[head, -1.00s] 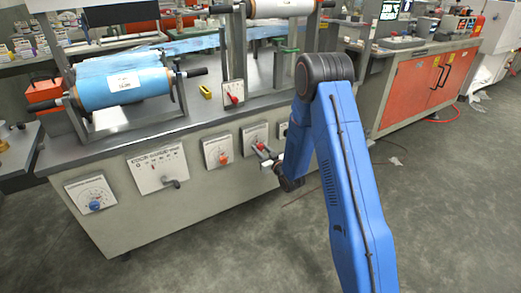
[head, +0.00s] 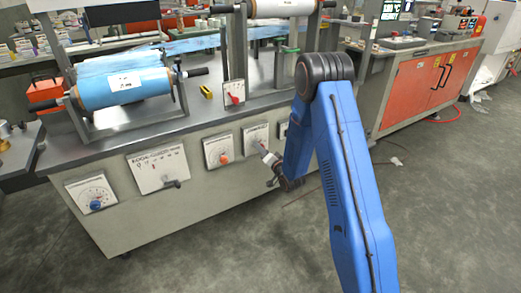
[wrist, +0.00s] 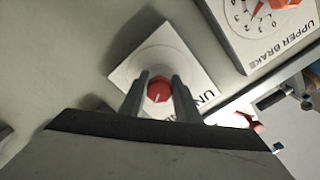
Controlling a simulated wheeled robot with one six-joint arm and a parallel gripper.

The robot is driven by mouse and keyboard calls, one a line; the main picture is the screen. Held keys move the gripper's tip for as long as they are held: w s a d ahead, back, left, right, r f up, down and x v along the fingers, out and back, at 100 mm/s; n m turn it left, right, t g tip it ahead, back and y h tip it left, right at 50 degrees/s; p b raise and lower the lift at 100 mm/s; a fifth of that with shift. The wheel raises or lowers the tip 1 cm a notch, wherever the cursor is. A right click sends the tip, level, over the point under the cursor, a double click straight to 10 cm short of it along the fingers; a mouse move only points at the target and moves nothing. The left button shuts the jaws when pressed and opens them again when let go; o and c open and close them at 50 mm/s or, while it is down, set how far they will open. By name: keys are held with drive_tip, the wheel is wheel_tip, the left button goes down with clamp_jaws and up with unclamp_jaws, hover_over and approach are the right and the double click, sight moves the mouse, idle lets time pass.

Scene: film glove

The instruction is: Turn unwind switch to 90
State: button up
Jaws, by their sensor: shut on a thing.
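The unwind switch is a red knob (wrist: 158,90) on a white square plate (wrist: 183,47). The plate's label shows only in part, beginning "UN". In the wrist view the knob sits between the two fingers of my gripper (wrist: 160,88), which is shut on it. A pale mark shows on the knob's face. In the head view my gripper (head: 262,150) reaches the plate (head: 254,133) on the bench front, and its fingers hide the knob. The dial markings around the knob are not readable.
The upper brake plate (wrist: 268,38), with an orange knob (wrist: 284,4), is close by in the wrist view. Other dial plates line the bench front (head: 150,222), including one with a blue knob (head: 96,205). A blue film roll (head: 124,88) sits above. Open floor (head: 230,262) lies in front.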

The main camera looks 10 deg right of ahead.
drive_tip(key=m, duration=0.5)
drive_tip(key=shift+r, duration=0.1)
drive_tip(key=shift+m, duration=0.4)
drive_tip(key=o, duration=1)
drive_tip(key=shift+o, duration=0.2)
drive_tip(key=shift+s, duration=0.1)
